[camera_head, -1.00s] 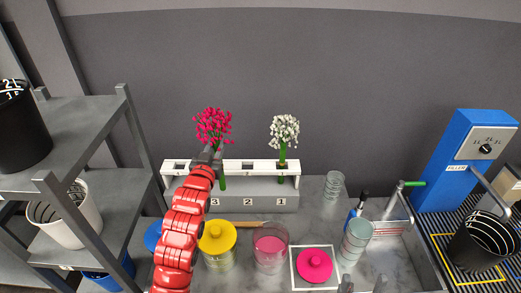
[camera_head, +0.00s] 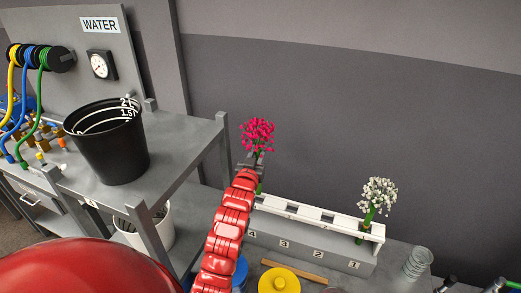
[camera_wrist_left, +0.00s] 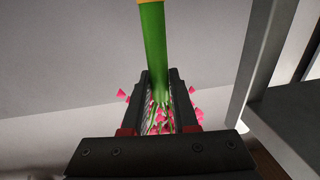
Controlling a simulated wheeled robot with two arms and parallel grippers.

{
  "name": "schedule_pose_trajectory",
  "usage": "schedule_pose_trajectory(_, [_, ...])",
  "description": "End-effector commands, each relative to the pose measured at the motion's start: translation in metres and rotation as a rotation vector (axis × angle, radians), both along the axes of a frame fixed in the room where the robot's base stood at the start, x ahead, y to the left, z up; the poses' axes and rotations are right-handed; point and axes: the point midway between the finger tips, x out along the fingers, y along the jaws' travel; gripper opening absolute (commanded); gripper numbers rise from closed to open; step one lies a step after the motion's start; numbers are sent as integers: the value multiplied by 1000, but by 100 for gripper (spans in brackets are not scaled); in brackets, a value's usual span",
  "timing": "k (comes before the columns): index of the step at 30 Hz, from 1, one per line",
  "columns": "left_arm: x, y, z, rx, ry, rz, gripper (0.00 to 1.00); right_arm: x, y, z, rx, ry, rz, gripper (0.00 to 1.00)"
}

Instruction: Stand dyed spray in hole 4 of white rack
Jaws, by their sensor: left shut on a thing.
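The dyed spray (camera_head: 257,134) has bright pink flower heads on a green stem and stands roughly upright. My left gripper (camera_head: 254,163) is shut on its stem just below the flowers. In the left wrist view the green stem (camera_wrist_left: 155,45) runs out between the fingers, with pink flowers behind them. The white rack (camera_head: 305,215) has a grey front numbered 4, 3, 2, 1 from left to right. The spray is at the rack's left end, near number 4. My arm partly hides this end, and I cannot tell whether the stem's foot is in the hole.
A white spray (camera_head: 378,195) stands in the rack at number 1. A grey shelf (camera_head: 190,142) with a black bucket (camera_head: 107,145) is close on the left. A yellow lid (camera_head: 279,281) and a clear glass (camera_head: 417,263) are near the rack.

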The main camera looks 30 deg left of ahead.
Motion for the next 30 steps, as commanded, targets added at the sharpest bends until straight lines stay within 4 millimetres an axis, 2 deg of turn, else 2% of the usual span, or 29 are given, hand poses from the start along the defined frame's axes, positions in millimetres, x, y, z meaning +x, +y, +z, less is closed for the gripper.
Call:
schedule_pose_trajectory(8, [0, -1, -24, 0, 0, -1, 0, 0, 0, -1, 0, 0, 0, 67])
schedule_pose_trajectory(30, [0, 0, -93, 1, 1, -1, 0, 0, 0, -49, 0, 0, 0, 67])
